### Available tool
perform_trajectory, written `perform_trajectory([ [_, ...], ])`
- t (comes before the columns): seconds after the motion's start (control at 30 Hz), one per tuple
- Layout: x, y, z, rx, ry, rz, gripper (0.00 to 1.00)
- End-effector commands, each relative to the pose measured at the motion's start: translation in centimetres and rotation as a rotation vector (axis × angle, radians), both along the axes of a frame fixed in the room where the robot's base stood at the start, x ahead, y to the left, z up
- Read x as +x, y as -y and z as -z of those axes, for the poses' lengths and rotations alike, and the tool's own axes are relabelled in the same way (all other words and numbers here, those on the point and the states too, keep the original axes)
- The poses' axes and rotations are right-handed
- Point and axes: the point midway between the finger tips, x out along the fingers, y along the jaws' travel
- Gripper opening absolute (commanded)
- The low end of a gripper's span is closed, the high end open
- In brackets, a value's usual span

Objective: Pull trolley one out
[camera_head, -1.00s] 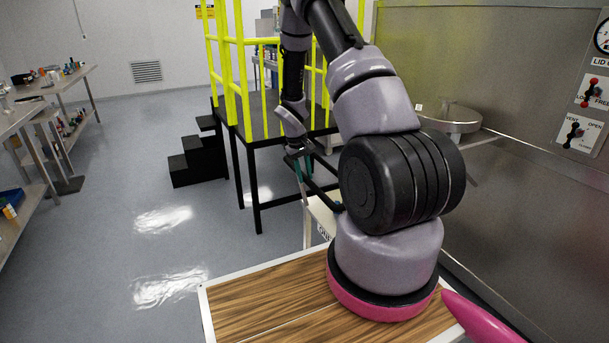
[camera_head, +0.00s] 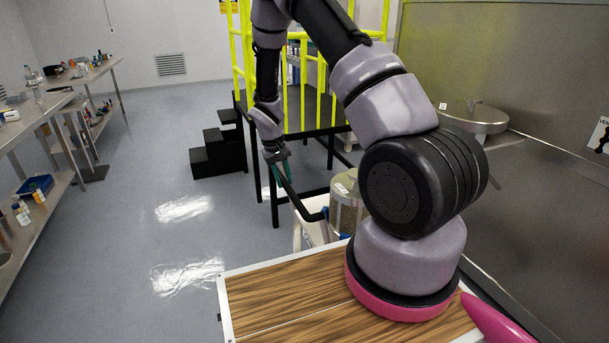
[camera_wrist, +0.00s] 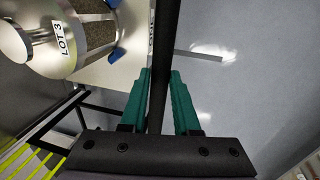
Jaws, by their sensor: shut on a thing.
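A trolley with a pale top (camera_head: 308,232) stands between the platform and my base, partly hidden by my arm. Its black handle bar (camera_head: 291,190) slants up to my gripper (camera_head: 279,168). In the wrist view, the teal fingers of my gripper (camera_wrist: 160,100) are shut on the dark handle bar (camera_wrist: 166,45), one on each side. A mesh metal canister (camera_head: 346,208) stands on the trolley; in the wrist view the canister (camera_wrist: 92,32) bears a "LOT 3" label. No trolley number is readable.
A black platform with yellow rails (camera_head: 300,105) and black steps (camera_head: 218,150) stands behind the trolley. The steel vessel wall (camera_head: 540,190) is at right. Steel tables (camera_head: 60,85) line the left. The grey floor (camera_head: 150,150) between is clear.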

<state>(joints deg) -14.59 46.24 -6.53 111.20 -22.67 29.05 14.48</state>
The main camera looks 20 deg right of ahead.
Motion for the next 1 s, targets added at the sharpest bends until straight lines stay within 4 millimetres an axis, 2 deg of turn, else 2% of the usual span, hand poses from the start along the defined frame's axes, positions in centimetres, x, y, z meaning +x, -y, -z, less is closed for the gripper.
perform_trajectory([
  [0.03,-0.1,-1.8,0.0,0.001,-0.001,-0.005,0.0],
  [0.1,-0.1,-3.8,0.0,0.002,0.0,-0.006,0.0],
  [0.6,-0.7,-17.7,0.0,0.002,0.0,-0.004,0.0],
  [0.8,-0.9,-22.8,0.0,0.003,0.0,-0.003,0.0],
  [1.0,-1.0,-26.5,0.0,0.001,0.0,-0.001,0.0],
])
